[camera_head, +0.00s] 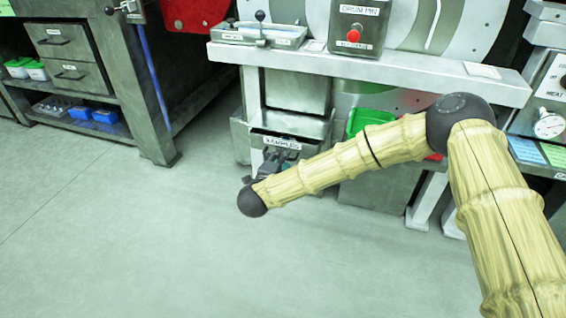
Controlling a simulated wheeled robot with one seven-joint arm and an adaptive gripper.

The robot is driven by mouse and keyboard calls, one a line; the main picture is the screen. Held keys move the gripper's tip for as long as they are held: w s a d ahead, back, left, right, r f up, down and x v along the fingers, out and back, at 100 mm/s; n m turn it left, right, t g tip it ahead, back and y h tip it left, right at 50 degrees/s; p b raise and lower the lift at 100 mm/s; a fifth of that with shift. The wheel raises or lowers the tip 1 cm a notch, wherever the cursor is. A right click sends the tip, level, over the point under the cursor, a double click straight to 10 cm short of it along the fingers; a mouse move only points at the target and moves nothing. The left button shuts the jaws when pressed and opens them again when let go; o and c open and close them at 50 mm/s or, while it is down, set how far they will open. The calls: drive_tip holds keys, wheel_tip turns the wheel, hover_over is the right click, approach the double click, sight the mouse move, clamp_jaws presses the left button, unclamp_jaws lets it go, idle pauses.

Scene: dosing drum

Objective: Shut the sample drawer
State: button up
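The sample drawer (318,131) is a grey metal drawer low under the bench, with a white label reading SAMPLES on its front. It appears to stand out from the cabinet, but how far is hard to tell. My gripper (275,161) is dark and sits just in front of the drawer, below the label. My forearm and the dark wrist joint partly cover it and the lower drawer front. I cannot tell whether the fingers touch the drawer, or whether they are open or shut.
A light metal bench (440,77) runs above the drawer and carries a control box with a red button (353,36). A green-lined bin (366,121) stands right of the drawer. At left is a workbench with other drawers (68,55). The floor (120,250) in front is clear.

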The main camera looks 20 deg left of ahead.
drive_tip(key=shift+x, duration=1)
